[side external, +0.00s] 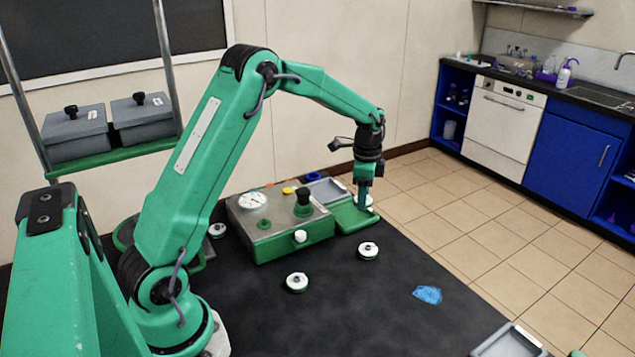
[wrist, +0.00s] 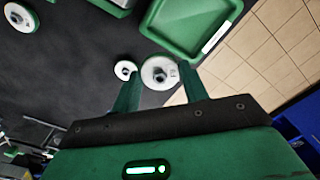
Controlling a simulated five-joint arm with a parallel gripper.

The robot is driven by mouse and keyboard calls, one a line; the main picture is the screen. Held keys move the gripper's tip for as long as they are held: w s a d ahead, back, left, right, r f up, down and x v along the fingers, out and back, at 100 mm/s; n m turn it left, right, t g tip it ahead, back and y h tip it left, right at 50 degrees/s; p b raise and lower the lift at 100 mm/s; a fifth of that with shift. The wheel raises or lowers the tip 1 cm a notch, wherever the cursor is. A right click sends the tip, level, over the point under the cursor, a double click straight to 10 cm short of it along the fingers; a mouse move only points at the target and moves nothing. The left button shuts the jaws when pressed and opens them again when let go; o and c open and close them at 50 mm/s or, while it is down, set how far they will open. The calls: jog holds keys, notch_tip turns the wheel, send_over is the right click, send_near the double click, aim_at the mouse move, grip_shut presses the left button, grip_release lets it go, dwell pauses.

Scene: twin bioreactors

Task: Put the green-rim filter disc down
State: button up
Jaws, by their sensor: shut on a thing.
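My gripper (side external: 363,206) points down and is shut on a white filter disc with a dark central knob. In the wrist view, my gripper (wrist: 158,88) has this green-rim filter disc (wrist: 160,72) between its fingertips. In the side view the fingers partly hide the disc (side external: 369,200), which shows in front of the green tray (side external: 345,221) right of the console. Its height above the tray is hard to tell. In the wrist view the green tray (wrist: 178,38) lies above the disc in the picture.
Similar white discs (side external: 297,282) (side external: 368,250) lie on the dark mat (side external: 360,310), and another (side external: 217,230) lies left of the grey console (side external: 285,238). A blue patch (side external: 427,294) lies at right. A grey tray (side external: 507,343) is at the front edge. The mat's front middle is clear.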

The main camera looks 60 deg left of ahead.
send_over(350, 216)
notch_tip(350, 216, down, 4)
jog(key=shift+a+f, duration=0.15)
jog(key=shift+f, duration=2)
jog(key=shift+f, duration=0.15)
jog(key=o, duration=1)
jog(key=shift+o, duration=0.2)
notch_tip(350, 216, up, 12)
jog(key=shift+r, duration=0.2)
